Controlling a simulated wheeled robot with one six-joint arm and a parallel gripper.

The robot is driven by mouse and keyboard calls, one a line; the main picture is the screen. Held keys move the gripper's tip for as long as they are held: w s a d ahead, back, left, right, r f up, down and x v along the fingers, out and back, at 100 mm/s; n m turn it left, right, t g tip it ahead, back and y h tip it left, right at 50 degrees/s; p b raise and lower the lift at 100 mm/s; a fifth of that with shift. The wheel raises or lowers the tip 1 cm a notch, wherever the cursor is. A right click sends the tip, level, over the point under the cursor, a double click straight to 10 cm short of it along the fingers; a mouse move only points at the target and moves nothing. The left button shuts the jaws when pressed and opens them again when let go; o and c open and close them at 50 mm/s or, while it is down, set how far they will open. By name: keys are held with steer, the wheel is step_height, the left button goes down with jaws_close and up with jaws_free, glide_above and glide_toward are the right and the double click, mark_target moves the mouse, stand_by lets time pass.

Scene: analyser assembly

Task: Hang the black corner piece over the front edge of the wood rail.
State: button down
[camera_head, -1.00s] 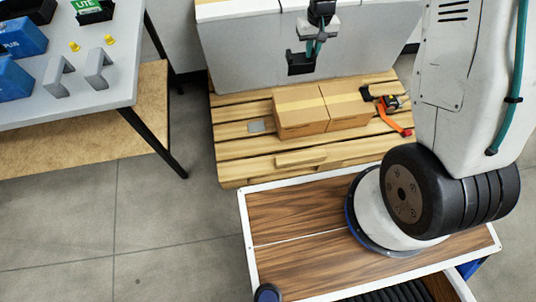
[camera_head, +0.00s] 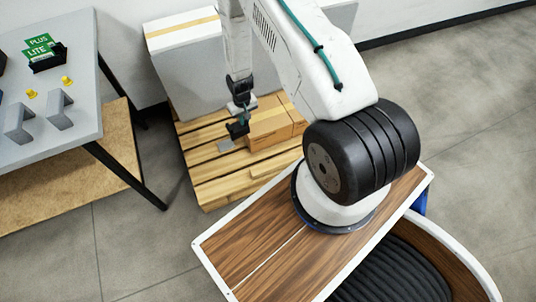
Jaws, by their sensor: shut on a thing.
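The black corner piece (camera_head: 237,131) is small and dark in the head view, hanging below my gripper (camera_head: 242,115). My gripper is shut on it and holds it in the air, in front of the boxes on the pallet as seen from here. The fingers are small, and their exact grip on the piece is hard to tell. I cannot pick out the wood rail for certain in this view.
A wooden pallet (camera_head: 207,190) bears a brown carton (camera_head: 270,128) and a large grey box (camera_head: 190,75). A grey table (camera_head: 75,30) at left holds grey brackets (camera_head: 58,111), yellow pieces (camera_head: 66,81) and a green card (camera_head: 38,46) in a black holder. Open floor lies at right.

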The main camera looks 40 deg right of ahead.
steer(key=m, duration=0.1)
glide_above(269, 167)
step_height(269, 167, down, 19)
steer(key=shift+w+f, duration=0.2)
steer(key=shift+f, duration=2.4)
steer(key=shift+s, duration=0.15)
steer(key=shift+f, duration=1.8)
steer(key=shift+f, duration=0.4)
steer(key=c, duration=1.4)
jaws_free()
steer(key=shift+o, duration=0.2)
step_height(269, 167, up, 7)
